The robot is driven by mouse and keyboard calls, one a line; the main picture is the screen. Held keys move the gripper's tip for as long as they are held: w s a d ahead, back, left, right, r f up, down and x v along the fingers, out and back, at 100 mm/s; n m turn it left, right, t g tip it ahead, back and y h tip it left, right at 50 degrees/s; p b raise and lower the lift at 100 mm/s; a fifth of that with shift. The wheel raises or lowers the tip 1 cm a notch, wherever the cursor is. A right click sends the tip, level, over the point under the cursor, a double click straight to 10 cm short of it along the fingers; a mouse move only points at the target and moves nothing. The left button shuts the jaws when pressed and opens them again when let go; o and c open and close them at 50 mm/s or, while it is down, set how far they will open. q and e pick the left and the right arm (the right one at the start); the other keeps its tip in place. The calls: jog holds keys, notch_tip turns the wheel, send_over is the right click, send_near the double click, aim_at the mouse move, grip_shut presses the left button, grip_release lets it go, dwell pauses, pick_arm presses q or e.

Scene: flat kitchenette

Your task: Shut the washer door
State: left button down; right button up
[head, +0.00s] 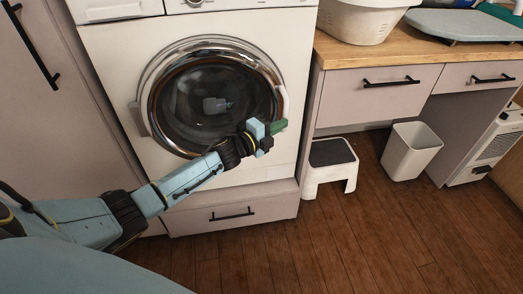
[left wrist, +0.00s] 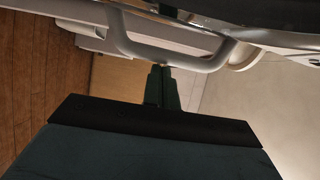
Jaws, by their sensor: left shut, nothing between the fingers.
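The white washer (head: 105,60) stands at the centre left in the head view. Its round door (head: 203,98) has a chrome rim and dark glass. The door looks close to the washer front; I cannot tell whether it is fully shut. A pale curved handle (head: 284,101) is on its right side, and a grey handle bar shows in the left wrist view (left wrist: 170,55). My left gripper (head: 279,126), with green fingers, is shut and empty by the door's lower right edge. Its fingertips (left wrist: 160,68) are close to the bar; contact is unclear. My right gripper is out of view.
A drawer (head: 232,213) with a black handle is below the washer. A step stool (head: 330,166) and a white bin (head: 411,151) stand to the right under the wooden counter (head: 400,48). The wooden floor in front is clear.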

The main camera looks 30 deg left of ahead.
pick_arm(q)
jog(key=s+a+p, duration=0.1)
jog(key=s+p, duration=0.2)
jog(key=s, duration=1)
jog(key=shift+a, duration=0.15)
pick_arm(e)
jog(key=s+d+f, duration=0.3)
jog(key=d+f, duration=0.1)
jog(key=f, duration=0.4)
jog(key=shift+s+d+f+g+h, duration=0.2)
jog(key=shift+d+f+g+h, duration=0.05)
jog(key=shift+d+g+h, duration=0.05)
